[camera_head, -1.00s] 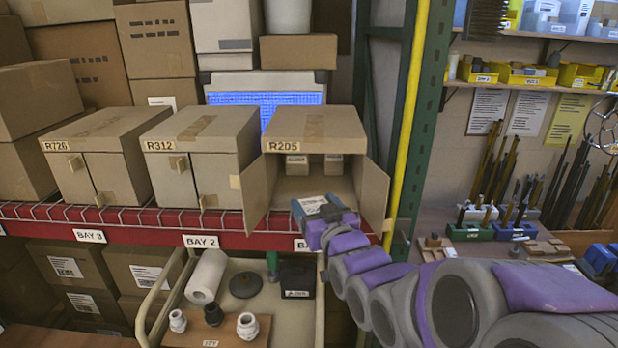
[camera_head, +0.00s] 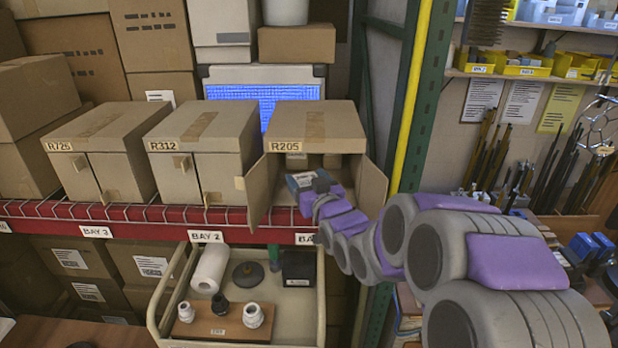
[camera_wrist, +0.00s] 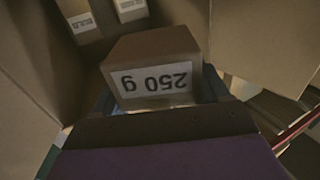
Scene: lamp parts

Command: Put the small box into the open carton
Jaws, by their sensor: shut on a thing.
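The open carton R205 (camera_head: 314,116) stands on the red shelf with its two front flaps swung outward. My gripper (camera_head: 306,183) is at its opening, reaching in from the front right. It is shut on the small box, which shows in the wrist view as a brown box (camera_wrist: 155,50) with a white "250 g" label, upside down in that picture. In the head view my gripper largely hides the box. Further in, small labelled boxes stand in the carton, seen in the wrist view at its top (camera_wrist: 82,20). I cannot tell whether the held box touches the carton floor.
The left flap (camera_head: 259,190) and right flap (camera_head: 373,192) flank the opening. Closed cartons R312 (camera_head: 203,140) and R726 (camera_head: 98,145) stand to the left. A green and yellow rack post (camera_head: 412,130) rises at the right. A cart (camera_head: 290,325) with fittings stands below.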

